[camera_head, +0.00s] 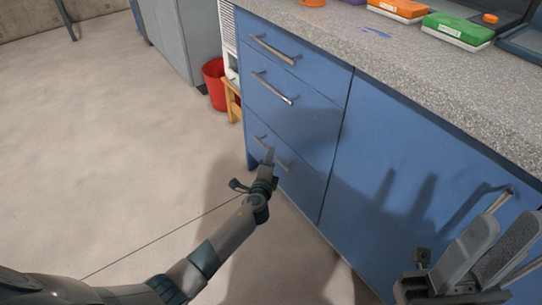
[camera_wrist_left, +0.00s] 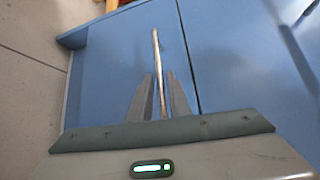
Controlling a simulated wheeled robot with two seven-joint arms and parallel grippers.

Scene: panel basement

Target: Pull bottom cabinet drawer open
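The blue cabinet's bottom drawer (camera_head: 293,185) is closed, its front flush with the cabinet, and carries a slim metal bar handle (camera_head: 284,162). My left gripper (camera_head: 268,157) is at this handle, its fingers covering the handle's middle. In the left wrist view the handle (camera_wrist_left: 156,50) runs between the two fingers (camera_wrist_left: 159,80), with a narrow gap showing between them; whether they touch it is unclear. My right gripper (camera_head: 508,222) is at the lower right, empty, its two fingers apart, in front of the wide cabinet door.
Two closed drawers with bar handles (camera_head: 272,49) sit above. A speckled countertop (camera_head: 400,60) holds green (camera_head: 457,28) and orange (camera_head: 398,9) boxes. A red bucket (camera_head: 215,85) and a wooden stool (camera_head: 232,100) stand beyond the cabinet. The floor (camera_head: 110,140) on the left is clear.

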